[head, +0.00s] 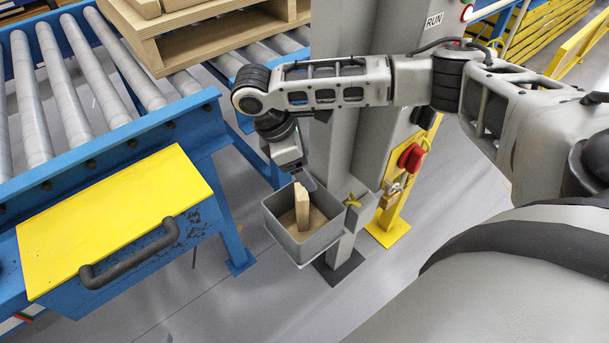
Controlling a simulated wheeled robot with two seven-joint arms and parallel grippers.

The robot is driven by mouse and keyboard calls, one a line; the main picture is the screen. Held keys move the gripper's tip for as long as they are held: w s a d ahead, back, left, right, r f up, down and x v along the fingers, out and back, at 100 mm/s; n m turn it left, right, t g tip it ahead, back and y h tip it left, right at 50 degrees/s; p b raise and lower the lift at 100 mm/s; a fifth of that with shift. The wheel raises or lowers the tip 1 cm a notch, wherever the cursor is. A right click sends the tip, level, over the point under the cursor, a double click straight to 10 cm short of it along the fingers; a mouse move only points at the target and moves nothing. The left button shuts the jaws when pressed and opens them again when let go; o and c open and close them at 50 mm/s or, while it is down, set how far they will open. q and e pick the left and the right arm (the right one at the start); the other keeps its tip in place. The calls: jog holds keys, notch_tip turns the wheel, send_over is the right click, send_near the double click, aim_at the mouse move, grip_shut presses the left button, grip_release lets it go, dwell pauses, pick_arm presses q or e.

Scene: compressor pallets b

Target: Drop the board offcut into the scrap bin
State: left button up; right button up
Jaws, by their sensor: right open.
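The grey scrap bin (324,238) is a small open box beside a grey post. The board offcut (302,208), a pale piece of wood, stands roughly upright inside the bin, its top near the rim. My right gripper (306,184) is open above the bin's far edge, close to the top of the offcut. Its fingertips are small and partly hidden, so I cannot tell whether they touch the wood. My left gripper is out of view.
A blue roller conveyor (75,85) with a wooden pallet (200,42) is at the upper left. A yellow-topped box (115,218) with a black handle sticks out on the left.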

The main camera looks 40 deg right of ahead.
pick_arm(q)
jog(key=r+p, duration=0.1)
jog(key=p, duration=0.1)
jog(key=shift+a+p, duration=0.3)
jog(key=shift+p, duration=0.1)
pick_arm(e)
jog(key=v, duration=1.6)
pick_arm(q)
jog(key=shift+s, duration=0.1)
pick_arm(e)
jog(key=shift+s+d, duration=0.1)
